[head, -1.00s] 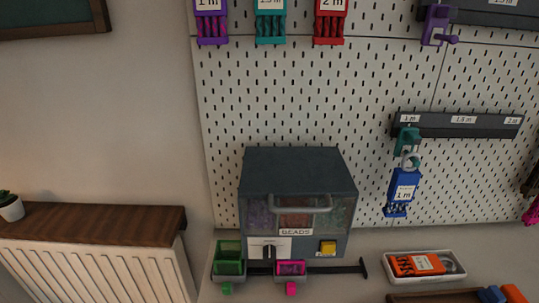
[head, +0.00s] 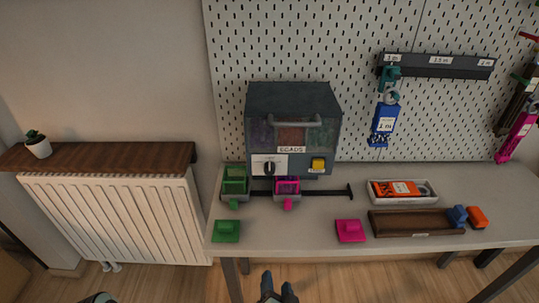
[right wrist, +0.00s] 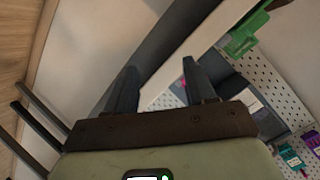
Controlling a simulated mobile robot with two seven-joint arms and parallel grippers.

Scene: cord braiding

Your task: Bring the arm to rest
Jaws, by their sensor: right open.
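My right gripper (head: 278,284) shows at the bottom edge of the head view, low in front of the bench (head: 290,232). Its two dark fingers are apart with nothing between them. In the right wrist view the same gripper (right wrist: 159,72) is open and empty, its fingers touching nothing that I can make out. The wrist view is tilted, with a bench edge and part of the pegboard beyond the fingers. My left gripper does not show.
The bead dispenser (head: 292,128) stands on the bench with a green bin (head: 235,181) and a pink bin (head: 287,188) at its front. A white tray (head: 402,199) and a wooden tray (head: 410,224) lie right. A radiator (head: 120,220) stands left. The bench's front middle is clear.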

